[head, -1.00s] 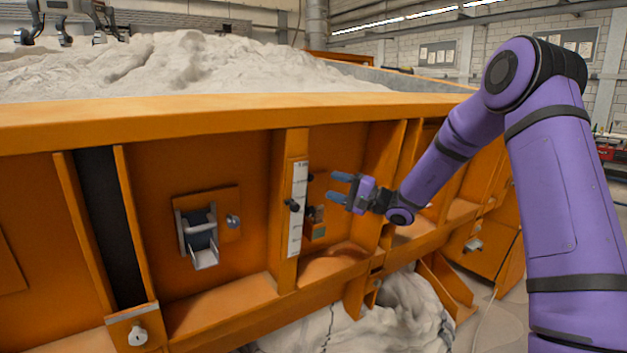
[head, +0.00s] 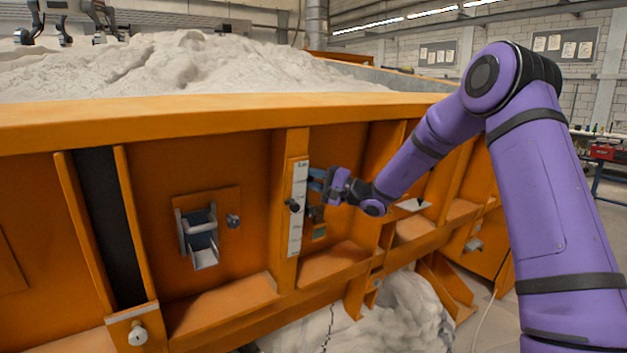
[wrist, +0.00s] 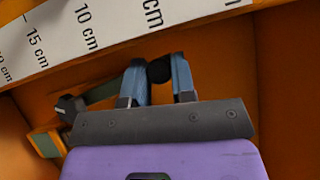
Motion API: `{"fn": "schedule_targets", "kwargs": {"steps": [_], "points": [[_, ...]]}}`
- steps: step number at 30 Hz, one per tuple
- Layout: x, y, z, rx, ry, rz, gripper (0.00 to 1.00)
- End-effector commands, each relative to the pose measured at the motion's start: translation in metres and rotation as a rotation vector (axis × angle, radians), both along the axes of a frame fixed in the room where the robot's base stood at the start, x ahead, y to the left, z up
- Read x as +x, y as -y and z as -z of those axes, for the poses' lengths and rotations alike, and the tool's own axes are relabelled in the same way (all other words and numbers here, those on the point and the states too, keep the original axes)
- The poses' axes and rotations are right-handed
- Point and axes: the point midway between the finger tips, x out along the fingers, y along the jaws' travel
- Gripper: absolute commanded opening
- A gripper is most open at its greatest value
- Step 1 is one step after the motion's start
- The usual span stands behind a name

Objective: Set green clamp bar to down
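The green clamp bar (wrist: 100,93) shows in the wrist view as a dull green lever. It runs from a dark pivot block (wrist: 70,108) up and right, behind my left finger, to a black knob (wrist: 160,70) at its end. My gripper (wrist: 160,78) has its two blue fingers on either side of this knob, and the knob fills the gap between the tips. In the head view my gripper (head: 317,180) is at the orange wall, just right of the white scale; its fingers hide the knob and most of the bar there.
Further left is a metal latch (head: 200,235). Orange ribs (head: 385,190) stand out from the wall on the right. A small green plate (head: 319,232) sits below.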

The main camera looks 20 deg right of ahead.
Motion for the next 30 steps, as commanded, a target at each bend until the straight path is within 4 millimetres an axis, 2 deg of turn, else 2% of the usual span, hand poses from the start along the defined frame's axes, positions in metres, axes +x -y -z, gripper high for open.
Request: {"fn": "schedule_targets", "kwargs": {"steps": [14,20,30], "points": [[0.002,0.008,0.001,0.051,-0.017,-0.008,0.00],[0.007,0.021,0.002,0.169,-0.055,-0.028,0.00],[0.019,0.055,0.011,0.462,-0.151,-0.083,0.00]]}}
